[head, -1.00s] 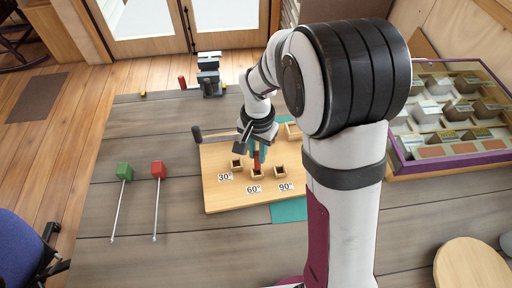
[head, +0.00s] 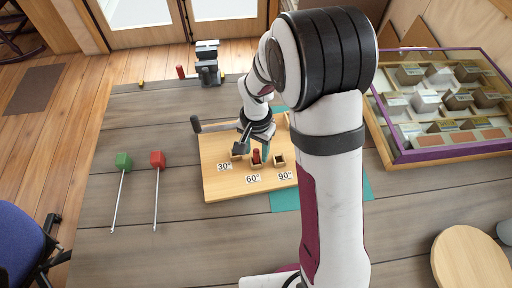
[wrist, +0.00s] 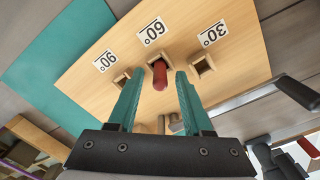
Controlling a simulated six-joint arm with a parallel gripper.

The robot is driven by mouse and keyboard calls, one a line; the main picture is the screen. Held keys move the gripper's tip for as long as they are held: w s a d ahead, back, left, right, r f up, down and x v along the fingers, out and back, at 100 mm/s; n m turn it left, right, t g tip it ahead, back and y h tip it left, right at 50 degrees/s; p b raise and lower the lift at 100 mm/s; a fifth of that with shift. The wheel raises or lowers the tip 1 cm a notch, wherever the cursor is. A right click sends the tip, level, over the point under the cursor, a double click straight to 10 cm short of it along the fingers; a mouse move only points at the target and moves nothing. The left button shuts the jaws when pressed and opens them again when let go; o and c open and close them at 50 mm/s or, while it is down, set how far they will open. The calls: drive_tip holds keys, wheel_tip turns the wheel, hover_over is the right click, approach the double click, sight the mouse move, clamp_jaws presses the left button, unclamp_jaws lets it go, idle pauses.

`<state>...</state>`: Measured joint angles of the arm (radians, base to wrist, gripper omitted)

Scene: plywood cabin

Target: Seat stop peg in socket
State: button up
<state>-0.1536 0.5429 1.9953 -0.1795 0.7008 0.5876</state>
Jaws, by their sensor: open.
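The red stop peg (head: 256,155) stands in the middle wooden socket (head: 257,164), behind the 60° label; its top shows above the rim. How deep it sits is hard to tell. The wrist view shows the peg's rounded end (wrist: 159,77) between and beyond the teal fingers. My gripper (wrist: 159,82) is open, with a gap on both sides of the peg. In the head view my gripper (head: 262,146) is just behind and above the peg. The 30° socket (wrist: 203,64) and 90° socket (wrist: 122,77) look empty.
The sockets sit on a wooden board (head: 222,187) over a teal mat (head: 287,202). A dark-handled lever (head: 197,124) sticks out at the board's left. Green-handled (head: 123,161) and red-handled (head: 157,160) tools lie left. A sample case (head: 450,155) stands right.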

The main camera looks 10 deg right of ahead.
sight(256, 150)
wheel_tip(256, 150, up, 11)
drive_tip(key=s+d+r+y, duration=0.1)
drive_tip(key=s+r, duration=0.1)
drive_tip(key=s, duration=0.9)
drive_tip(key=s+d+r+n, duration=0.1)
drive_tip(key=s+r, duration=0.1)
drive_tip(key=s, duration=1)
drive_tip(key=shift+r+y, duration=0.25)
drive_tip(key=shift+y, duration=0.15)
